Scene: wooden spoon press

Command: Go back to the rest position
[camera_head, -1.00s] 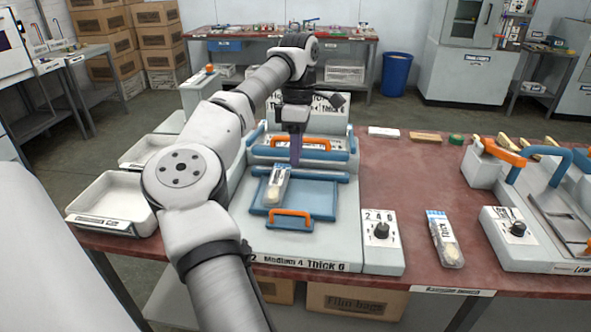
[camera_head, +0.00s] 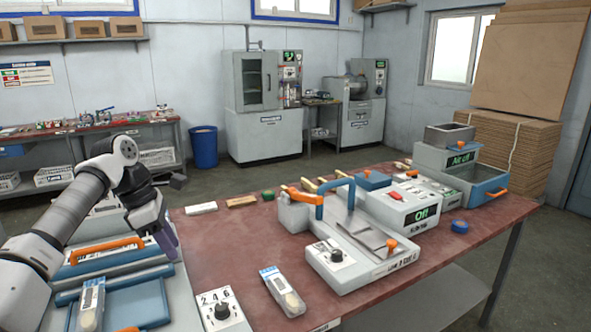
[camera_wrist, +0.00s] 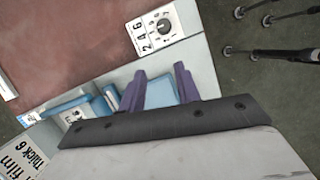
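My gripper (camera_head: 166,240) hangs over the right side of the press with the blue tray (camera_head: 140,306), at the left of the head view. In the wrist view its two purple fingers (camera_wrist: 159,88) stand apart with a gap between them, and the blue tray (camera_wrist: 160,92) shows below the gap. My gripper is apart from this pouch and holds nothing that I can see.
A 2-4-6 dial box (camera_head: 222,312) stands right of the tray, and it also shows in the wrist view (camera_wrist: 160,26). A second pouch (camera_head: 284,294) lies on the red table (camera_head: 225,245).

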